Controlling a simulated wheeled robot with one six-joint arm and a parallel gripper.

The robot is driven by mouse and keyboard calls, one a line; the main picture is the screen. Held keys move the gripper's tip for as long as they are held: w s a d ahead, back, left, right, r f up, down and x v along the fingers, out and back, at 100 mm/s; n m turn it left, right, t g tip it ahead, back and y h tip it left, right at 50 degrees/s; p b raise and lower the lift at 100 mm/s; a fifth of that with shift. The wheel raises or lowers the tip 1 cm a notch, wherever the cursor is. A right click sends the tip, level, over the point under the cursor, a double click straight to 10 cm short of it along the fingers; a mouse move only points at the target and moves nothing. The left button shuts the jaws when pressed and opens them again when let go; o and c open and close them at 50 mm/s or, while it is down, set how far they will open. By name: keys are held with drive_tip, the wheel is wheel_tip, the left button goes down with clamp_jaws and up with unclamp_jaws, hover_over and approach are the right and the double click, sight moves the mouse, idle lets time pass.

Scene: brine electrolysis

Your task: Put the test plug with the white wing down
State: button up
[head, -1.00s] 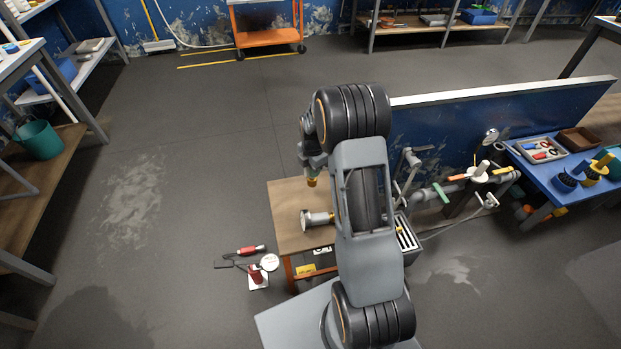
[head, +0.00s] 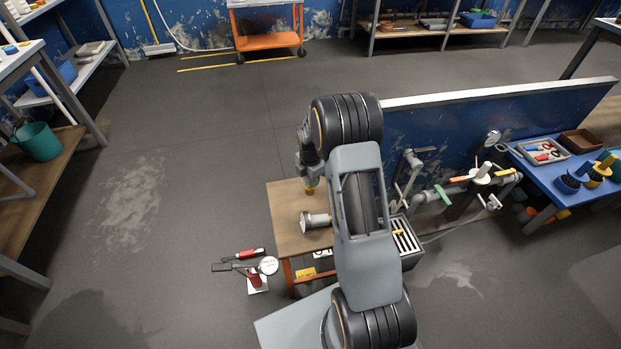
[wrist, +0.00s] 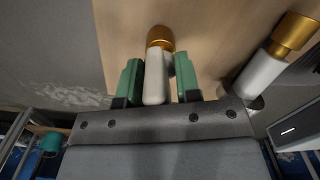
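The test plug with the white wing is at the small wooden-topped table (head: 288,228). In the wrist view its white wing (wrist: 155,82) stands between the two green fingers of my gripper (wrist: 158,75), with its brass end (wrist: 160,38) beyond, against the tabletop. A narrow strip of wood shows between the wing and the right finger, so the gripper looks slightly open around it. In the head view the brass end (head: 310,190) shows below my gripper (head: 312,178). Whether it rests on the wood is hard to tell.
A silver flanged fitting with a brass end (head: 315,222) lies close by on the table; it also shows in the wrist view (wrist: 262,78). A slotted grey box (head: 404,238) is at the right. Red-handled tools (head: 248,254) lie left of the table. Blue panel (head: 450,135) stands behind.

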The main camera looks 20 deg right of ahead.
drive_tip(key=shift+o, duration=0.7)
drive_tip(key=shift+r, duration=0.1)
wheel_tip(320, 180, up, 12)
drive_tip(key=p, duration=0.4)
drive_tip(key=s+a+r+m+t, duration=0.1)
drive_tip(key=s+a+r+m, duration=0.5)
drive_tip(key=s+r+m, duration=0.35)
drive_tip(key=s+a+r+m+t, duration=0.1)
drive_tip(key=s+a+m, duration=0.1)
drive_tip(key=s+m, duration=0.3)
drive_tip(key=s+a+r+m, duration=0.1)
drive_tip(key=s+a+m, duration=0.1)
drive_tip(key=s+m, duration=0.3)
drive_tip(key=shift+s+a+r+m+t, duration=0.15)
drive_tip(key=shift+s+a+m+t, duration=0.2)
drive_tip(key=shift+s, duration=0.9)
